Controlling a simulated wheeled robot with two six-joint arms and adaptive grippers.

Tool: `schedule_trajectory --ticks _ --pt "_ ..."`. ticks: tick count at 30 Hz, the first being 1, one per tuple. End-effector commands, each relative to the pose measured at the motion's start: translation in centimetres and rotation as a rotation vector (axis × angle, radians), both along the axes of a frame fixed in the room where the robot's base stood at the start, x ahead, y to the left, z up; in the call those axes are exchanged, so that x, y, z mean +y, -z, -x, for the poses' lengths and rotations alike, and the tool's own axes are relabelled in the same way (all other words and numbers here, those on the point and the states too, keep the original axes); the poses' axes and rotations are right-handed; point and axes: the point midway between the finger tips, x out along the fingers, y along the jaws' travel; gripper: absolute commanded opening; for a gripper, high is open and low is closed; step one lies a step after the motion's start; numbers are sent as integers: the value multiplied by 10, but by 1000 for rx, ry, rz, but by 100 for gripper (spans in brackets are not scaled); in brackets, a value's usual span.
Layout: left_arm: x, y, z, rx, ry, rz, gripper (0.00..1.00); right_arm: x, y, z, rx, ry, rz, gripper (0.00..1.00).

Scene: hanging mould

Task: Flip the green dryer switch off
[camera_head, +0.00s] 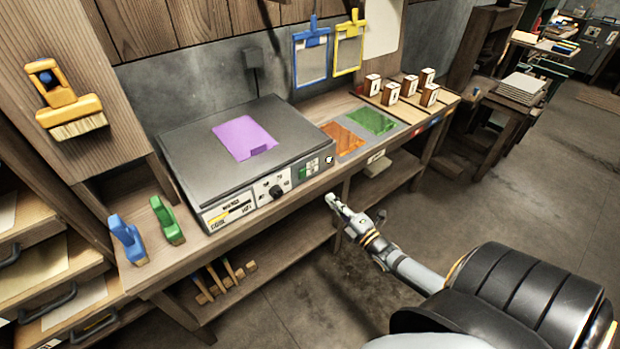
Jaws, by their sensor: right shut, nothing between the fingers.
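The dryer (180,153) is a wide grey box with a flat dark top on the wooden bench. Its front panel carries a small green switch (309,168) near the right end. A dark knob (276,191) and a label plate are further left on the panel. The switch is too small to tell its position. My right gripper (332,199) is shut and empty, in front of the bench edge, below and slightly right of the switch in the picture. It appears apart from the panel. My left gripper is out of view.
A purple sheet (244,140) lies on the dryer. Blue (127,240) and green (167,220) handled tools stand left on the bench. Orange (343,139) and green (372,121) patches and several small blocks are to the right.

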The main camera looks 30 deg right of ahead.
Motion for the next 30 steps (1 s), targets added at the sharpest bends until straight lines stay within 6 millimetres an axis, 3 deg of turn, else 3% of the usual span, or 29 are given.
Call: schedule_trajectory --ticks 9,15,21,30 --pt "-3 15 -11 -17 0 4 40 5 -7 -70 -4 1 0 0" --pt "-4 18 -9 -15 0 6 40 8 -13 -102 -3 1 0 0" --pt "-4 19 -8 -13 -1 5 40 9 -14 -115 1 1 0 0" --pt "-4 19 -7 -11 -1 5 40 9 -14 -115 1 0 0 0"
